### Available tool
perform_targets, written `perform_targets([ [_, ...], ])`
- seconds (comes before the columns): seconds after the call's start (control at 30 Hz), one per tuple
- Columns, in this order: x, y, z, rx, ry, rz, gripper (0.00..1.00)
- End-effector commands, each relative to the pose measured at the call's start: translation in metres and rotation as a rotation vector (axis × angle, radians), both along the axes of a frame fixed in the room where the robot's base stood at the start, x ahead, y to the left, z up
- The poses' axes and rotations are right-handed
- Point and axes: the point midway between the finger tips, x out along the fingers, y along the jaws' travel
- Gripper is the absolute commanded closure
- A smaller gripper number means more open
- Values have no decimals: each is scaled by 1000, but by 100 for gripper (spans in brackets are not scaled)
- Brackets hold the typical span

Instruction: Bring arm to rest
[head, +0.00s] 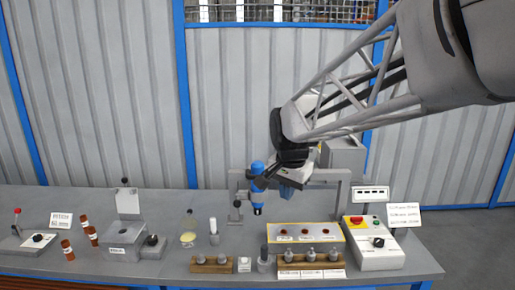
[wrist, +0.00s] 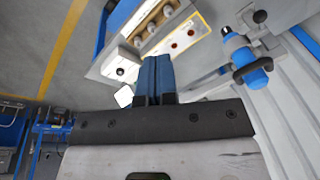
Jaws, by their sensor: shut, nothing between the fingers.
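My arm reaches in from the upper right in the head view. My gripper (head: 291,181) hangs above the back of the bench, in front of the grey frame. In the wrist view its two blue fingers (wrist: 153,62) are together with nothing between them. A blue cylindrical tool (head: 258,175) stands upright just left of the gripper, apart from it as far as I can tell. It also shows in the wrist view (wrist: 247,62), to the right of the fingers.
A yellow-edged panel with red buttons (head: 305,232) lies below the gripper. A control box (head: 372,246) stands to its right. Wooden holders with small metal parts (head: 212,264) line the front edge. Brown-red vials (head: 67,249) and a grey fixture (head: 127,233) are at left.

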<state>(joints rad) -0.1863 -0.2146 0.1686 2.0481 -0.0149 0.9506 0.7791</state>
Motion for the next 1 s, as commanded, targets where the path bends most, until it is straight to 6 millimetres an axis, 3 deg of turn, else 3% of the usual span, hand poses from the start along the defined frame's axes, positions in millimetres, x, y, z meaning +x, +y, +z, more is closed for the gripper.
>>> perform_targets([
  [0.5, -136, -68, -13, -67, -27, 259, 100],
  [0.8, -213, -94, -35, -110, -40, 411, 100],
  [1.0, -254, -104, -52, -135, -45, 497, 100],
])
